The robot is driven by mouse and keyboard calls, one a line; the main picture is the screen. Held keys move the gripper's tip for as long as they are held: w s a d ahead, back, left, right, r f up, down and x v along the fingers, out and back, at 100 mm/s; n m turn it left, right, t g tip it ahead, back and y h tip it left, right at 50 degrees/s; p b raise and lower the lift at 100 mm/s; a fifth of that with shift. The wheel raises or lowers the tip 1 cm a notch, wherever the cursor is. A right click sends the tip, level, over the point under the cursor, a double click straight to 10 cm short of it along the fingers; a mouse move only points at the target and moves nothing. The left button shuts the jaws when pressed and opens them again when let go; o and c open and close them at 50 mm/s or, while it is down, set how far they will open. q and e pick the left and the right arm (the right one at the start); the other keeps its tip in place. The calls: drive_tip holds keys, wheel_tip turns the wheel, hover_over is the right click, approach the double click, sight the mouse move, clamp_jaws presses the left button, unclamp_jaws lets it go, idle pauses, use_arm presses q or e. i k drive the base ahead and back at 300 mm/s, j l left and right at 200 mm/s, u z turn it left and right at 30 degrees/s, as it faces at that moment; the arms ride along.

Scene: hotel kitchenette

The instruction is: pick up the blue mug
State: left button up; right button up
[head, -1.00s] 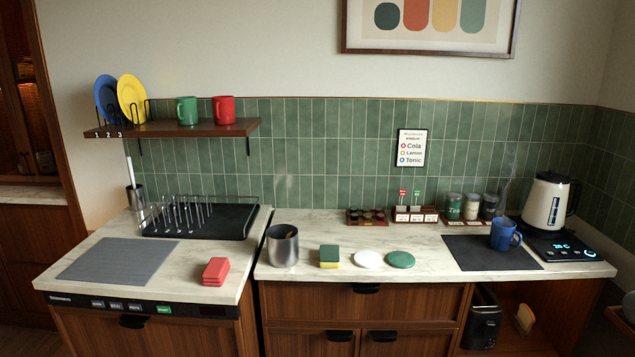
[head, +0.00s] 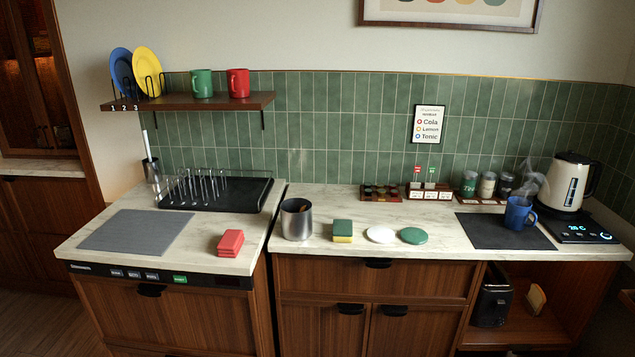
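The blue mug (head: 519,213) stands upright on the dark mat (head: 487,232) at the right of the counter, just left of the kettle base. Faint steam rises above it. Its handle points to the right. Neither of my grippers shows in the head view.
A cream kettle (head: 568,182) sits on its black base (head: 586,231) close right of the mug. Jars (head: 487,185) stand behind it. A green disc (head: 413,236), a white disc (head: 381,234), a sponge (head: 342,231) and a metal cup (head: 296,220) lie left. The mat's front is clear.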

sight(515, 217)
drive_tip(key=i+l+z, duration=0.15)
drive_tip(key=z, duration=0.3)
drive_tip(key=i+l+z, duration=0.2)
drive_tip(key=z, duration=0.25)
drive_tip(key=i+l+z, duration=0.15)
drive_tip(key=i, duration=0.55)
drive_tip(key=i+l+z, duration=0.15)
drive_tip(key=i, duration=0.5)
